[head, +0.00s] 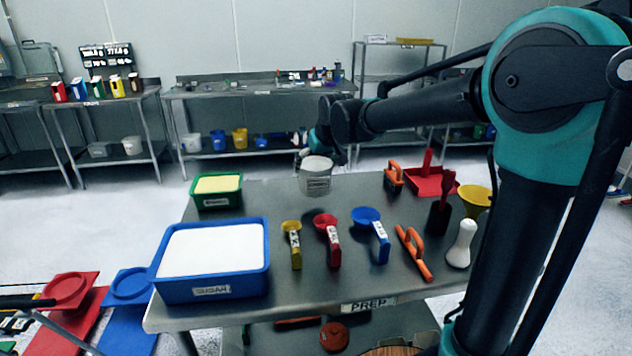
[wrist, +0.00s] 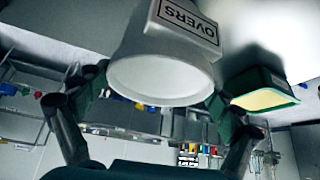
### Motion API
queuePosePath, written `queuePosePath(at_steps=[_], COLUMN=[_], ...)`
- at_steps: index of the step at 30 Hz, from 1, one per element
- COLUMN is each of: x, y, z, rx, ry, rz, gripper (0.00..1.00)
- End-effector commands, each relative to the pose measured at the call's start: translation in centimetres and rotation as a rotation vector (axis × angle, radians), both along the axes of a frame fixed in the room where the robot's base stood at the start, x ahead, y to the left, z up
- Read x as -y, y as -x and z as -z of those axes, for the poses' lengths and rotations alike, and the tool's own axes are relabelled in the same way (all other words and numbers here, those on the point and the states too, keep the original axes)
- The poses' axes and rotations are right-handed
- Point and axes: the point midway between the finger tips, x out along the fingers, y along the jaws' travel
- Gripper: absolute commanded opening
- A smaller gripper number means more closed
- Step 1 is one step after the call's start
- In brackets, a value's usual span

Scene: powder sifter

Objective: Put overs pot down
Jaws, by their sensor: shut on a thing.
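The overs pot (head: 315,183) is a pale grey cup with a dark-framed label, at the far edge of the prep table (head: 330,285) in the head view. In the wrist view the pot (wrist: 160,50) fills the upper middle, its label reading OVERS upside down and its round white top facing the camera. I cannot tell whether the pot's base touches the table.
A green tub (head: 217,199) of yellow powder stands left of the pot. A blue sugar tub (head: 212,291) is nearer. Yellow, red and blue scoops (head: 327,242) lie in front. An orange-handled tool (head: 393,180) and red dustpan (head: 432,183) are at right. Bare table lies around the pot.

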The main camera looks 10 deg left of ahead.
Motion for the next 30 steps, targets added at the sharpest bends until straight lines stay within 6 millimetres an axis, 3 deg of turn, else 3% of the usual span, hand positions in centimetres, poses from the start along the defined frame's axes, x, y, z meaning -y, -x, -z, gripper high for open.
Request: queuePosePath(at_steps=[14,26,27,30], x=[0.0,0.0,0.0,0.0], y=[0.0,0.0,0.0,0.0], z=[5.1,5.6,5.6,5.6], rx=[0.000,0.000,0.000,0.000], ry=[0.000,0.000,0.000,0.000], rz=[0.000,0.000,0.000,0.000], gripper=[0.59,0.59,0.94,1.00])
